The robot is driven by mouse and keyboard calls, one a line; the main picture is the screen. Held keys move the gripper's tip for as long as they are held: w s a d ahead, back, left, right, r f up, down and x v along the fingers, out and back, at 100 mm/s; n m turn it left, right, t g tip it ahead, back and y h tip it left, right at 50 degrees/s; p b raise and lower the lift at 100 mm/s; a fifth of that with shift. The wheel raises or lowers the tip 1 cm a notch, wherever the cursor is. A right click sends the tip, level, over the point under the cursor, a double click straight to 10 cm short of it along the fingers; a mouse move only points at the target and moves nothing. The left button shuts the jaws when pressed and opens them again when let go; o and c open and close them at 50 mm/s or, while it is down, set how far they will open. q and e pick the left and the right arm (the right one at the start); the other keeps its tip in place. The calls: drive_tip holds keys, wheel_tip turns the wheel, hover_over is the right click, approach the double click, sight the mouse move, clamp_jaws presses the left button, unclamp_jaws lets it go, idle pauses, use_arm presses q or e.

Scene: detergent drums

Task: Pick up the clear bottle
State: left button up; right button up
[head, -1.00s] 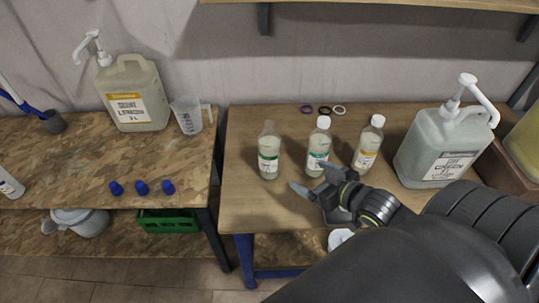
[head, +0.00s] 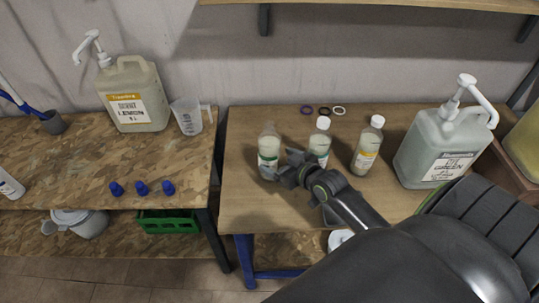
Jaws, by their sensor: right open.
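Three small clear bottles stand upright on the right-hand table. The left one (head: 269,145) has a green label and a clear top with no white cap showing. The middle one (head: 320,140) has a white cap, and its lower part is partly hidden by my gripper. My left gripper is not in view.
A large pump drum (head: 440,150) stands right of the bottles. Several rings, one of them white (head: 339,111), lie behind them. On the left table are another pump drum (head: 133,95), a measuring jug (head: 188,117) and blue caps (head: 141,188). The right table's front left is clear.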

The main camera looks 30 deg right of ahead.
sight(276, 161)
drive_tip(key=x, duration=0.3)
drive_tip(key=shift+w+a+p, duration=0.2)
drive_tip(key=shift+a+p, duration=0.1)
drive_tip(key=shift+a, duration=0.05)
drive_tip(key=shift+w+f, duration=0.2)
drive_tip(key=shift+w, duration=0.25)
drive_tip(key=shift+c, duration=0.4)
drive_tip(key=shift+r, duration=0.15)
drive_tip(key=c, duration=1.3)
